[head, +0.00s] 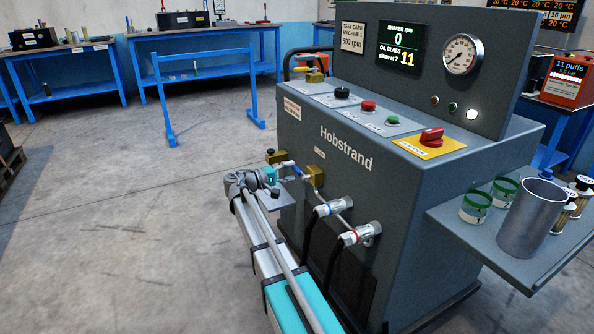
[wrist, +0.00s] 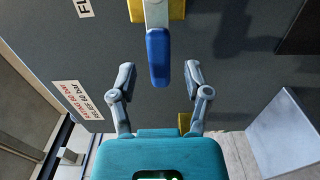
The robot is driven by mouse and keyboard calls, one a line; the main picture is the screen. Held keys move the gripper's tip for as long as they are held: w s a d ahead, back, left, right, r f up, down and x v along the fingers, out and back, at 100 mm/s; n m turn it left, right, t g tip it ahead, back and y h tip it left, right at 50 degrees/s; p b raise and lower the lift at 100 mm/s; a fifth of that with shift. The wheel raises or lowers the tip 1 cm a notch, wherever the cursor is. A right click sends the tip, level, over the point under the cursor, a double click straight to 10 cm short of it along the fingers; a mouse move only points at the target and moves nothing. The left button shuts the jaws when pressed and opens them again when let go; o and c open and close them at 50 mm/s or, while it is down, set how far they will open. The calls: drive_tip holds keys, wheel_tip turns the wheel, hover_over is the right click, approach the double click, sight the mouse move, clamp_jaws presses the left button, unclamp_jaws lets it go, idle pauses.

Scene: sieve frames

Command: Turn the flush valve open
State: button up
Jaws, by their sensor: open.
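The flush valve is a brass body (head: 316,176) on the front of the grey Hobstrand machine, below a small label. Its blue lever handle (wrist: 158,58) hangs from the brass part in the wrist view, pointing down toward my gripper. My gripper (wrist: 159,76) is open, with one finger on each side of the handle's end. Gaps show on both sides, and neither finger appears to touch it. In the head view my gripper (head: 284,172) is at the machine's front, just left of the brass body, and hides part of the handle.
Two hose couplings (head: 329,208) stick out below right of the valve, with dark hoses. Another brass fitting (head: 275,157) is to the left. A side shelf (head: 480,238) holds a metal cylinder (head: 530,215) and cups. The floor (head: 90,240) to the left is clear.

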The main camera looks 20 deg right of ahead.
drive_tip(key=shift+d, duration=1.15)
